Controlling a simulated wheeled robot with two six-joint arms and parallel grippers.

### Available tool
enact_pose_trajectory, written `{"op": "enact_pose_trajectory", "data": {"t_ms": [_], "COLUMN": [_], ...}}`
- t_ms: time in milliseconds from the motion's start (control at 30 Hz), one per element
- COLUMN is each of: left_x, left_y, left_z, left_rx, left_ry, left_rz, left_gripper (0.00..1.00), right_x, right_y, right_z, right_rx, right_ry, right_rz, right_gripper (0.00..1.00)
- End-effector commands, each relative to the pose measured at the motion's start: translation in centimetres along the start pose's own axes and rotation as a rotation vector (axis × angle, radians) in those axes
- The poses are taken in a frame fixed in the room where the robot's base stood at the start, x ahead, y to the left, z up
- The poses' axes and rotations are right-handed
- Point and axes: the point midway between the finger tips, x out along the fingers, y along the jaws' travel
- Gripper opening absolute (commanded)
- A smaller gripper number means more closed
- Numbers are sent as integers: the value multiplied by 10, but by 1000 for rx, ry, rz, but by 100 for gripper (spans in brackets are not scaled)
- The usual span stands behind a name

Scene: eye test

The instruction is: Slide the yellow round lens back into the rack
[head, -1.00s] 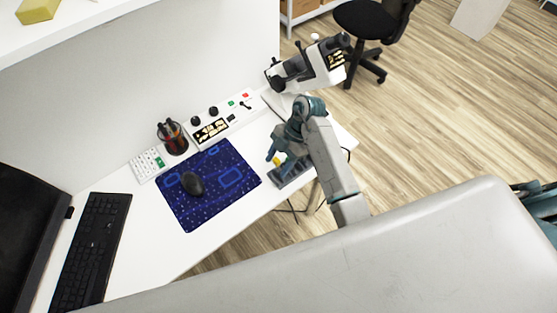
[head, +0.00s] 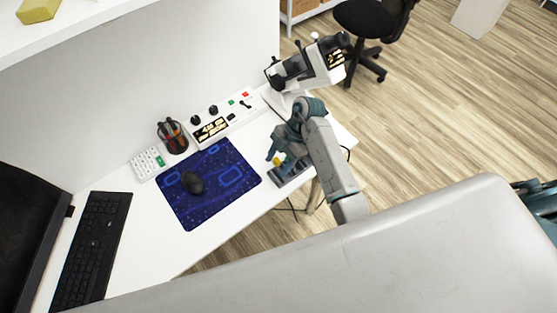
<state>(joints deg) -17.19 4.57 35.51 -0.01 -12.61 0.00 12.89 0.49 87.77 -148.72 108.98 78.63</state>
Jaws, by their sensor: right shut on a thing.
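The yellow round lens (head: 279,159) shows as a small yellow spot at the tip of my right gripper (head: 276,159). My right gripper is shut on it, over the dark grey rack (head: 294,177). The rack lies near the front edge of the white desk, to the right of the blue mat. My gripper and arm hide part of the rack, and I cannot tell whether the lens touches it. My left gripper does not show; a teal arm part is at the far right edge.
A white eye-test instrument (head: 305,68) stands behind my right arm. A control panel (head: 225,116), pen cup (head: 172,137), calculator (head: 148,163), blue mat (head: 225,195), mouse (head: 192,182) and keyboard (head: 90,245) are on the desk (head: 150,235). An office chair (head: 368,25) stands beyond.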

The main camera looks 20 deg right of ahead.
Motion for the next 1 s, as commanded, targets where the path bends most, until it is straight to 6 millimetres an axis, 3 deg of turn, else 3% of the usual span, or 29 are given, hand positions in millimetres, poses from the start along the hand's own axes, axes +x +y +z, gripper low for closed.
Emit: {"op": "enact_pose_trajectory", "data": {"t_ms": [1000], "left_x": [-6], "left_y": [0], "left_z": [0], "left_rx": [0], "left_ry": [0], "left_rz": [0], "left_gripper": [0], "right_x": [0], "right_y": [0], "right_z": [0], "right_rx": [1], "right_ry": [0], "right_rz": [0], "right_gripper": [32]}}
